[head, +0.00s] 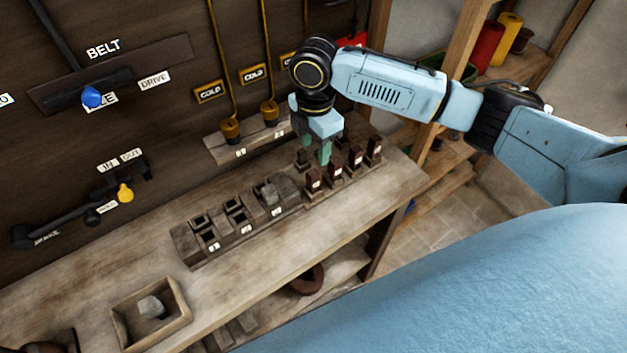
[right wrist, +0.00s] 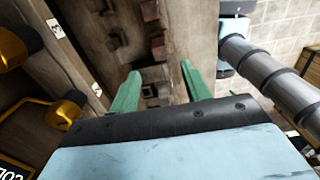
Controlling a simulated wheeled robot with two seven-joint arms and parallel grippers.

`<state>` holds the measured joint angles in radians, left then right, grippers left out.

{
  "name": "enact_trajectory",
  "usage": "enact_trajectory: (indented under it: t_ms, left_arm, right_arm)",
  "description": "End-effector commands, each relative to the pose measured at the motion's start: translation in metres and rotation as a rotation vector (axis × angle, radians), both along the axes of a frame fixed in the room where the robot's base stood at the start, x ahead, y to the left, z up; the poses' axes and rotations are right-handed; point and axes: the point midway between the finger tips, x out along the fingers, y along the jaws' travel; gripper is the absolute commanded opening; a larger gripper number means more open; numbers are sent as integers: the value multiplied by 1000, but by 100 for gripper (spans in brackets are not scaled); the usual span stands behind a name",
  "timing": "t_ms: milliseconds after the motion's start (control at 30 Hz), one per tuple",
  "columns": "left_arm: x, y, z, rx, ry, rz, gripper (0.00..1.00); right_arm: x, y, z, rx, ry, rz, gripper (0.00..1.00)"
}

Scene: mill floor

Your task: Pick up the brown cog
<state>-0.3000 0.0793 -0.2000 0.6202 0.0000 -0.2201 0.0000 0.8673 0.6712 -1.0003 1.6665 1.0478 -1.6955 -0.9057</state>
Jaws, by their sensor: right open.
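I cannot make out a clear brown cog in either view. A dark red-brown rounded piece (head: 307,280) lies on the lower shelf under the bench, partly hidden by the bench edge; I cannot tell whether it is a cog. My right gripper (head: 318,152) points down over the right end of the bench, at the rack of dark red labelled pegs (head: 335,171). In the right wrist view its green fingers (right wrist: 160,88) are spread apart, with a dark socket of the rack between them and nothing held. My left gripper is in neither view.
The wooden bench (head: 110,265) holds a row of dark sockets (head: 208,238), one with a grey stone, and a wooden tray (head: 183,318) with another stone. The back panel (head: 150,75) carries levers and hanging yellow-capped cords. Shelves stand at the right.

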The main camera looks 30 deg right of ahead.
Motion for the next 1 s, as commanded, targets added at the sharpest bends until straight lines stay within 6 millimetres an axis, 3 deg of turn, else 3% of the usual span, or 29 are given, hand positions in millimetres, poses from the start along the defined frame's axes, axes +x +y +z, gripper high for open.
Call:
enact_trajectory:
  t_ms: [133, 433, 700, 1000]
  left_arm:
    - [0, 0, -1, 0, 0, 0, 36]
    - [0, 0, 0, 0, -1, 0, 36]
    - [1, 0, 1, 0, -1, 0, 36]
    - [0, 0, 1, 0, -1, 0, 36]
  right_arm:
    - [-1, 0, -28, 0, 2, -1, 47]
    - [0, 1, -53, 1, 0, -1, 47]
    - [0, 2, -91, 1, -1, -1, 47]
    - [0, 2, -96, 1, -4, 0, 47]
